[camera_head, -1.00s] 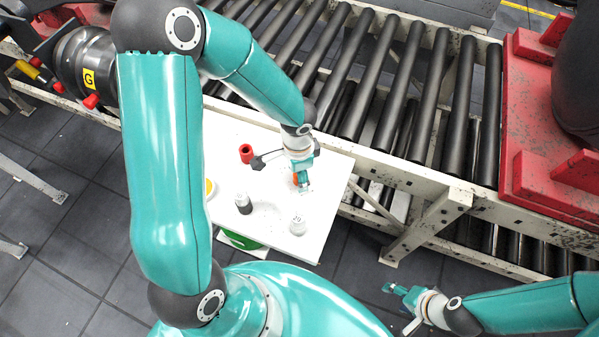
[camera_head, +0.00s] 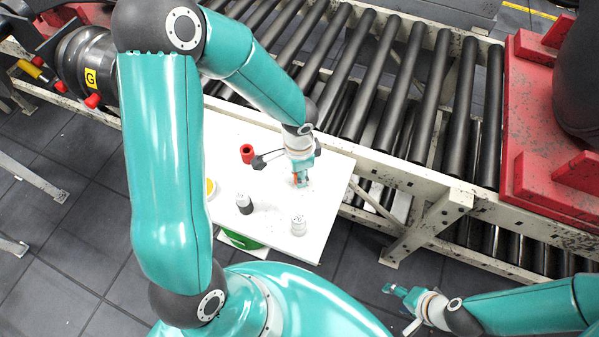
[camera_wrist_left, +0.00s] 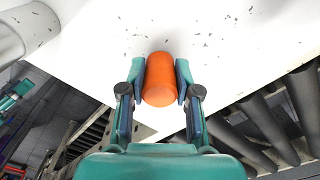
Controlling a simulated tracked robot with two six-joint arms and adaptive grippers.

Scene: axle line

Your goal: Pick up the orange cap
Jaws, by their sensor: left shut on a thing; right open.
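The orange cap (camera_wrist_left: 159,80) sits between the two fingers of my left gripper (camera_wrist_left: 159,92) in the left wrist view, with a finger against each side. In the head view my left gripper (camera_head: 301,180) is shut on the cap over the white table (camera_head: 265,225), and the fingers hide most of the cap. I cannot tell whether the cap is lifted or still touches the table. My right gripper (camera_head: 398,291) is open and empty at the lower right, off the table.
On the table stand a red cylinder (camera_head: 247,153), a white-and-dark cylinder (camera_head: 244,204) and a white cylinder marked 20 (camera_head: 299,226). A yellow-and-white item (camera_head: 210,187) is partly hidden by my left arm. The roller conveyor (camera_head: 400,100) runs behind the table.

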